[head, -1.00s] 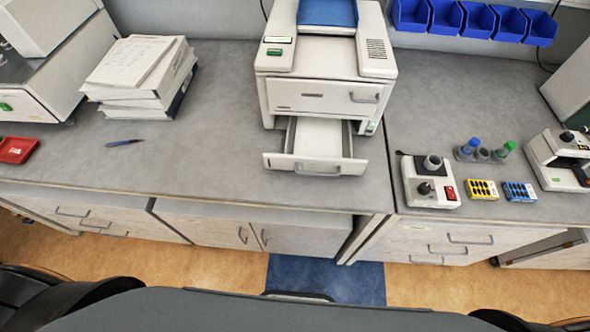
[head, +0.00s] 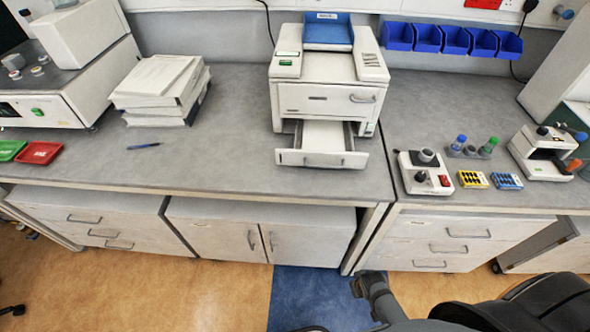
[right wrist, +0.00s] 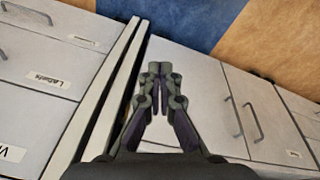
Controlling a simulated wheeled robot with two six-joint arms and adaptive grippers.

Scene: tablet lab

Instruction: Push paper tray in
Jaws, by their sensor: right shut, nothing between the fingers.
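The paper tray (head: 322,160) is a light drawer with a handle on its front. It sticks out of the lower part of the white printer (head: 327,98) on the bench. My right gripper (right wrist: 160,72) is shut and empty in the right wrist view, with cabinet doors and floor behind it. In the head view part of my right arm shows at the bottom, below the bench edge and well apart from the tray. My left gripper is not in view.
A paper stack (head: 163,88) stands left of the printer, with a blue pen (head: 143,146) before it. A small white device (head: 425,181) and yellow and blue racks lie to the right. Blue bins (head: 455,41) hang on the wall. Bench in front of the tray is clear.

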